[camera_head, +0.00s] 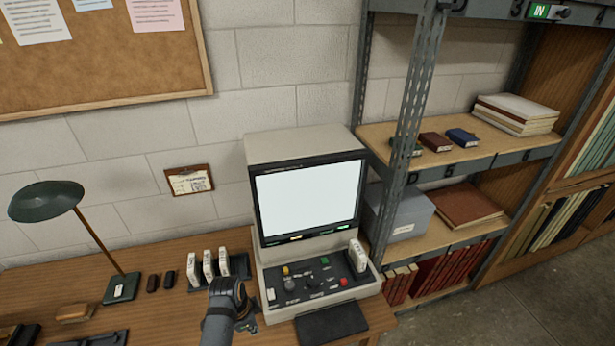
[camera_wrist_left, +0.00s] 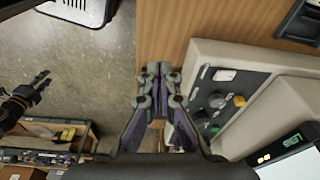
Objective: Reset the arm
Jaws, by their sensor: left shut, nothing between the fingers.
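My left gripper (camera_head: 244,312) is at the front of the wooden desk, beside the left edge of the reader machine (camera_head: 305,152). Its fingers are partly hidden by the wrist in the head view. In the left wrist view the left gripper (camera_wrist_left: 158,72) is shut and empty, with its fingertips over the wooden desk (camera_wrist_left: 163,30) beside the machine's control panel (camera_wrist_left: 222,95). A dark gripper, apparently my right one (camera_wrist_left: 40,82), shows small at the left of that view, away from the desk; its jaws are too small to judge.
White cartridges stand in a dark rack (camera_head: 219,270) just behind my left gripper. A green lamp (camera_head: 48,203) stands at the left. Another white cartridge (camera_head: 358,255) stands on the machine's right side. A metal shelf (camera_head: 470,160) is to the right; open floor (camera_head: 540,290) lies front right.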

